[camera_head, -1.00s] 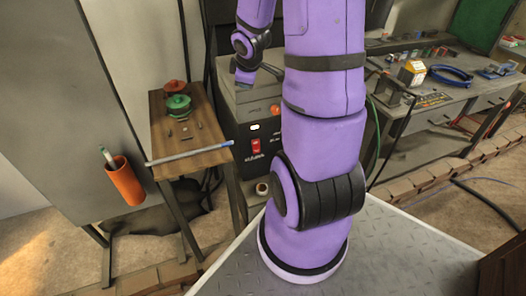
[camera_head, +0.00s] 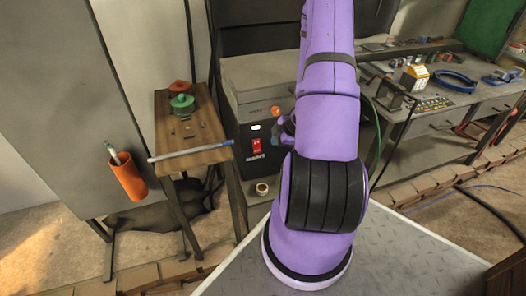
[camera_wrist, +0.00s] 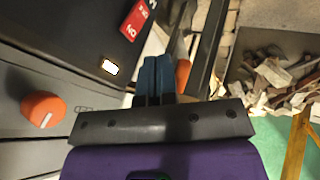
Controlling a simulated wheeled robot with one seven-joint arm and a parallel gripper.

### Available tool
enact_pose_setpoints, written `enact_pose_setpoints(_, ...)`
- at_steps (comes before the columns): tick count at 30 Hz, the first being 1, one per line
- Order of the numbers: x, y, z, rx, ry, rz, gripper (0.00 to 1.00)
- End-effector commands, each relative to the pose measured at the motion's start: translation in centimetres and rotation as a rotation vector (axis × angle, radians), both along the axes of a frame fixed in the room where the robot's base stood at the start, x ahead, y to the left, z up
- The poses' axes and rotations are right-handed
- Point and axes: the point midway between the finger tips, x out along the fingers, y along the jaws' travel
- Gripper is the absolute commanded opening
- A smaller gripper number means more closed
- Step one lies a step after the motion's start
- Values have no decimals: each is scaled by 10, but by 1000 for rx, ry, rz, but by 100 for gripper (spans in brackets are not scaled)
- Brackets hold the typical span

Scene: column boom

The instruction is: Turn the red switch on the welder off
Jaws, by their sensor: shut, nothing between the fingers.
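The welder (camera_head: 240,72) is a grey box with a black front panel, left of my arm in the head view. Its red switch (camera_head: 257,145) sits below a lit white lamp (camera_head: 255,128). In the wrist view the red switch (camera_wrist: 138,20) is at the top, with white ON and OFF lettering; which way it is set I cannot tell. My gripper (camera_wrist: 154,62) has its dark blue fingers together and empty, to the lower right of the switch in that view, seemingly apart from it. In the head view my gripper (camera_head: 277,139) is just right of the switch, partly hidden by my arm.
An orange knob (camera_head: 276,111) is above the lamp on the welder. A wooden stand (camera_head: 205,135) with a green item (camera_head: 182,105) and a rod is to the left. A small round cup (camera_head: 262,189) lies below the welder. A workbench (camera_head: 440,110) is at right.

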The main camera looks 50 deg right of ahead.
Motion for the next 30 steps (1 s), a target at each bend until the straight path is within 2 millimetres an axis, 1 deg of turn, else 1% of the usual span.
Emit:
enact_pose_setpoints(1,-3,1,-5,9,-7,4,0)
enact_pose_setpoints(5,-6,2,-12,17,-21,16,0)
enact_pose_setpoints(16,-7,2,-12,19,-24,18,0)
enact_pose_setpoints(20,-4,3,-16,21,-23,19,0)
enact_pose_setpoints(23,1,4,-25,21,-23,18,0)
enact_pose_setpoints(30,22,8,-57,21,-22,21,0)
